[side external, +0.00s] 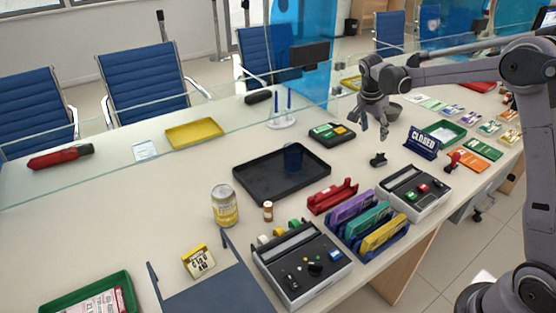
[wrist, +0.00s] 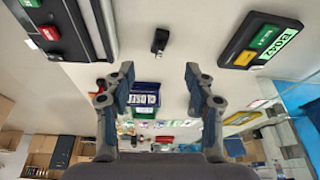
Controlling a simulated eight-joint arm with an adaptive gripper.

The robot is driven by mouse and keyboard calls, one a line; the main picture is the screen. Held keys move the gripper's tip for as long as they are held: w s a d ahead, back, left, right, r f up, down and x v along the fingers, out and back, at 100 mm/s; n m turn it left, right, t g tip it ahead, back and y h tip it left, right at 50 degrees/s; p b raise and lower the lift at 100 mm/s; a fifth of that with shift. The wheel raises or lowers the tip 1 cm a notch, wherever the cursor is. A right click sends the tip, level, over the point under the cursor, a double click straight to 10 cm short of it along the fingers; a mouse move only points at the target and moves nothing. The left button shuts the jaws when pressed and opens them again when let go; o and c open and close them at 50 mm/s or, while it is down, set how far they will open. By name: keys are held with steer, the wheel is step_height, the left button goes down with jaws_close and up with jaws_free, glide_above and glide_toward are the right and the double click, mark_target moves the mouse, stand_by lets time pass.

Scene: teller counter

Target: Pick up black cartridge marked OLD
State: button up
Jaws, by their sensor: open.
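A small black object (side external: 378,160) lies on the counter below my gripper. It is the likely cartridge, but no OLD mark is legible on it. In the wrist view the small black object (wrist: 160,41) lies beyond the fingertips, in the gap between them. My gripper (side external: 373,127) hangs above the counter, fingers pointing down, apart from the object. In the wrist view my gripper (wrist: 160,76) is open, with nothing between its fingers.
A black case with green and yellow labels (side external: 331,134) lies left of my gripper. A blue CLOSED sign (side external: 422,142) stands to the right. A grey tray with small items (side external: 440,204) is nearer the front. A large black tray (side external: 252,192) lies left. Bare counter surrounds the small black object.

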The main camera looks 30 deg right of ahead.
mark_target(380, 153)
steer(key=d+f+m, duration=0.1)
steer(key=d+f, duration=0.1)
steer(key=f, duration=0.1)
steer(key=d+f+m, duration=0.1)
steer(key=d+f, duration=0.1)
steer(key=f, duration=0.1)
steer(key=w+d+f+g, duration=0.1)
steer(key=d+f, duration=0.1)
steer(key=f, duration=0.1)
steer(key=shift+d+f+m, duration=0.1)
steer(key=shift+f+m, duration=0.2)
steer(key=shift+m, duration=0.1)
steer(key=shift+d+x, duration=0.15)
steer(key=shift+x, duration=1.15)
steer(key=shift+d+x, duration=0.15)
steer(key=shift+x, duration=1.2)
steer(key=shift+r, duration=0.1)
jaws_close()
